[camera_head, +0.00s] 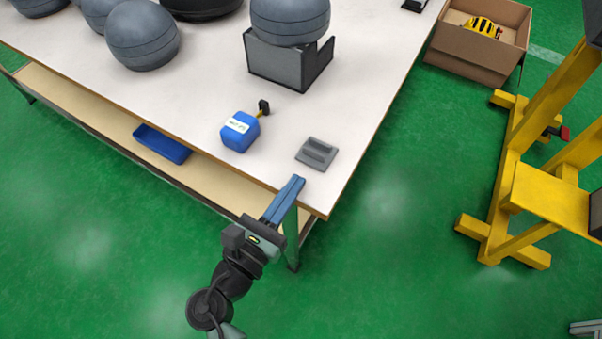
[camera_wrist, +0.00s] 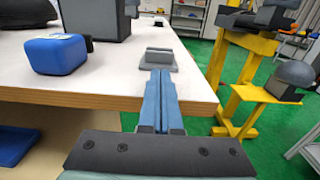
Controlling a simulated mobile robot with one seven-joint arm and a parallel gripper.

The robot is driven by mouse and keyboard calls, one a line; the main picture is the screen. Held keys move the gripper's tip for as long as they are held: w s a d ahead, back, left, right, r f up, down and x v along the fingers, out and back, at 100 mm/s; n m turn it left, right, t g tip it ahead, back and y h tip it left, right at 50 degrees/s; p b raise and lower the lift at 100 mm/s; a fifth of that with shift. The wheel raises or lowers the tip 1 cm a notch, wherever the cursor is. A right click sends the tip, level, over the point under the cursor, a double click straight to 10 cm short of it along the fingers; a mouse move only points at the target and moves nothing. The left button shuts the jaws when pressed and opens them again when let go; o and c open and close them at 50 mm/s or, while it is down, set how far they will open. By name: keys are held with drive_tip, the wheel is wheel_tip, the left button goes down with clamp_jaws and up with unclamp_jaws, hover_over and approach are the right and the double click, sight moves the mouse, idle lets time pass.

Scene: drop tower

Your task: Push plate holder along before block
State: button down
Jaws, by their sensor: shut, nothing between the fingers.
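A small grey plate holder (camera_head: 317,153), a flat base with a raised ridge, lies on the table near its front right corner. It also shows in the wrist view (camera_wrist: 158,60), straight ahead of the fingertips. My gripper (camera_head: 298,181) has its long blue fingers shut and empty. The tips are at the table's edge, just on the near side of the holder; whether they touch it I cannot tell. The wrist view also shows the fingertips (camera_wrist: 160,73). A dark grey block-like stand (camera_head: 282,66) with a grey ball on it is farther back; I cannot tell whether it is the task's block.
A blue boxy item (camera_head: 240,132) with a white label and a black-tipped yellow strip stands left of the holder. Several grey balls (camera_head: 142,36) sit at the back left. A blue tray (camera_head: 162,145) lies on the lower shelf. A yellow frame (camera_head: 510,185) stands right.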

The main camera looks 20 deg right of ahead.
sight(314, 157)
drive_tip(key=shift+x, duration=1.6)
drive_tip(key=x, duration=0.3)
drive_tip(key=shift+r+p, duration=0.15)
drive_tip(key=shift+p, duration=0.15)
drive_tip(key=shift+w+d, duration=0.2)
